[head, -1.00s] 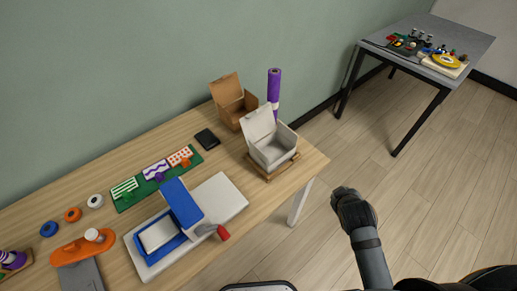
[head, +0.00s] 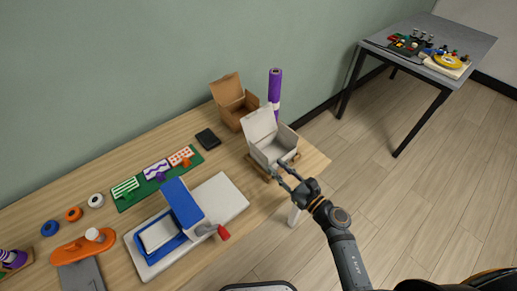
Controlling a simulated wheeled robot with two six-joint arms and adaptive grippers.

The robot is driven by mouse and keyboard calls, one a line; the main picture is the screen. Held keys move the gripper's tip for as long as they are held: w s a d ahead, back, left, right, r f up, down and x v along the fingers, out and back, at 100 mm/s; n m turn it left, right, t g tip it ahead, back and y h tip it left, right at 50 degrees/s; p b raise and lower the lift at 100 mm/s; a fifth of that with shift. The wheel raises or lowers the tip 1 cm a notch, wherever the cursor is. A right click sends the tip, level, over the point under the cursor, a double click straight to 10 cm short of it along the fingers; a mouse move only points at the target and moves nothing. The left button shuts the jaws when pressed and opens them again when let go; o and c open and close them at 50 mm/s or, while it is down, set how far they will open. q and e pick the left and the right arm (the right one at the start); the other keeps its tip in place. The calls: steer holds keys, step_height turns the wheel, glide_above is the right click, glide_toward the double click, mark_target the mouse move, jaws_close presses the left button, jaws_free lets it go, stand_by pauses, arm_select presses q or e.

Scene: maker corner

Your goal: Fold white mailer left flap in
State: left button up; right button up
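The white mailer (head: 262,127) stands on a small wooden tray (head: 254,164) near the right end of the workbench. Its lid is raised at the back left and its top is open. Its side flaps are too small to make out clearly. My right gripper (head: 279,171) is at the mailer's front right corner, in front of part of the box and tray. Its two fingers are apart, with nothing seen between them. I cannot tell whether a fingertip touches the mailer. My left gripper is not in view.
A brown open box (head: 228,92) and a purple roll (head: 275,85) stand close behind the mailer. A blue and white press (head: 185,205) with a red-tipped handle is to the left. A black wallet-like item (head: 207,138) lies on the bench. A grey table (head: 470,40) stands far right.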

mark_target(258, 149)
steer(key=p+x, duration=0.2)
steer(key=x, duration=0.8)
steer(key=shift+w+a, duration=0.1)
steer(key=shift+w, duration=0.15)
jaws_close()
